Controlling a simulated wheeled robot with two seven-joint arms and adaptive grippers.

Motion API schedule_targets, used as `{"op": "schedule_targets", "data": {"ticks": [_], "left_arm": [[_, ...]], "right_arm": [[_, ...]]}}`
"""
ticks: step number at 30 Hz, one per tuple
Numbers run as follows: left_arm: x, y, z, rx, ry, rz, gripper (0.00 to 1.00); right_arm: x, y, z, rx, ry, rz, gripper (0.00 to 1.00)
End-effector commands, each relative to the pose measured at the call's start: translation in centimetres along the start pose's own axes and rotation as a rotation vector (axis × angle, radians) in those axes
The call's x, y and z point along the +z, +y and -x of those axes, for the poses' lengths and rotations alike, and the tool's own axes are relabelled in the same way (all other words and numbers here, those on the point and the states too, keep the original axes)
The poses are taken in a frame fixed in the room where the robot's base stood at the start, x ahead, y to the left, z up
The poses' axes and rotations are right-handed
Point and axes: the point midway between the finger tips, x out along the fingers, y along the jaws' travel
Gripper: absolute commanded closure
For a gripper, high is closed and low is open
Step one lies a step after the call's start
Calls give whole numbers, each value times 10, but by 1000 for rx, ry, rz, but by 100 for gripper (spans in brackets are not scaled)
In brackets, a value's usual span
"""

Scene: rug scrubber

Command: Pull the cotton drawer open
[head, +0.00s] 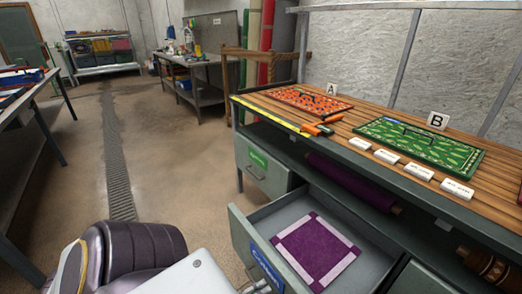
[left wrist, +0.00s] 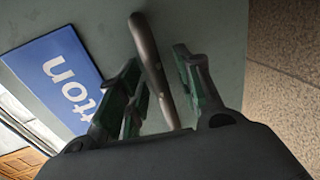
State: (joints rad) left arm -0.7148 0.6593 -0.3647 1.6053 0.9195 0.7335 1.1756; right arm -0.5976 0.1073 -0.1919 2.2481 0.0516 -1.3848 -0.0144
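The cotton drawer (head: 240,232) is pulled out from the grey bench in the head view. Its blue label (head: 266,264) is on the front; in the left wrist view the label (left wrist: 58,82) reads "tton", the rest cut off or hidden. A purple square piece with pale edges (head: 318,252) lies flat in the drawer. In the left wrist view the drawer's bar handle (left wrist: 153,68) runs between the fingers of my left gripper (left wrist: 158,92). The fingers stand apart on either side of the handle, with a visible gap on the right. My right gripper is in neither view.
A drawer with a green label (head: 258,160) is shut, farther along the bench. The wooden bench top (head: 350,128) carries an orange board (head: 308,100), a green board (head: 420,142) and several white tags. Open floor (head: 165,150) lies left of the bench.

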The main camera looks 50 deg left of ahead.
Motion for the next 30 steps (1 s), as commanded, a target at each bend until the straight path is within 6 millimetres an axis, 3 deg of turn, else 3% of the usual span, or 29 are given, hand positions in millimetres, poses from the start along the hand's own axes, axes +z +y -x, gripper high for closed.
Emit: {"op": "schedule_targets", "data": {"ticks": [8,30], "left_arm": [[0,0,16,-2,-1,0,65],[0,-1,92,-3,-1,0,65]], "right_arm": [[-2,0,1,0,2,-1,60],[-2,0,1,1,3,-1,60]]}}
